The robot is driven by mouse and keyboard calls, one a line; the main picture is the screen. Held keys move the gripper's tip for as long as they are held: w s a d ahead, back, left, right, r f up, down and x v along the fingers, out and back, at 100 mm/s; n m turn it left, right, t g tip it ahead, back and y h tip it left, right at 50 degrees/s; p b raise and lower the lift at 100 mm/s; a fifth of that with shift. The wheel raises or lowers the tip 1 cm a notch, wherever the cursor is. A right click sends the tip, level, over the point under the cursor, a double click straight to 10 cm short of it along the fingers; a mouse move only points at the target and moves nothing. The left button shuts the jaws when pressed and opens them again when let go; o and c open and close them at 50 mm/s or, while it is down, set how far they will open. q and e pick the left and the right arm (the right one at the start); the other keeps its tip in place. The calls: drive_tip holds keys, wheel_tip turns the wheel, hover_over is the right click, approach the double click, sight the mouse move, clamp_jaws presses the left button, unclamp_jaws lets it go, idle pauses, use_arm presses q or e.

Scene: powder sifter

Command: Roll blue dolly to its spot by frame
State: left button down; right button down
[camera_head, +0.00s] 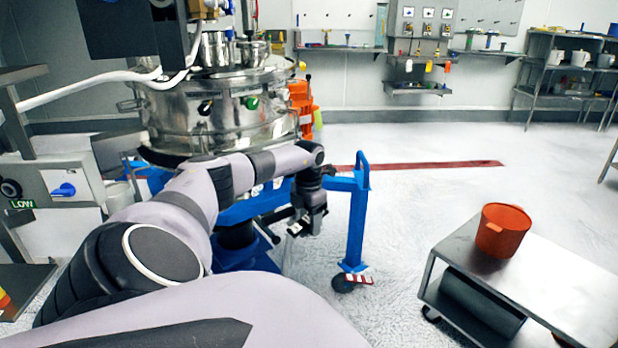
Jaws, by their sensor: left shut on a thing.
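The blue dolly (357,222) stands on the floor left of centre, with an upright post and a caster at its right end. Much of it is hidden behind my left arm and under the steel sifter (225,110). My left gripper (302,226) points down at the dolly's frame, beside the post and left of it. It is shut on part of the dolly, but the exact contact is hard to see. My right gripper is not in view.
A steel cart (545,290) with a red pot (502,230) stands at the right. A red floor strip (430,165) runs behind the dolly. A control box (68,187) is at the left. Open floor lies between dolly and cart.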

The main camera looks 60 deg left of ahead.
use_arm(q)
drive_tip(key=shift+c, duration=1.6)
unclamp_jaws()
drive_tip(key=shift+d, duration=0.1)
drive_tip(key=shift+r, duration=0.1)
wheel_tip(320, 180, up, 12)
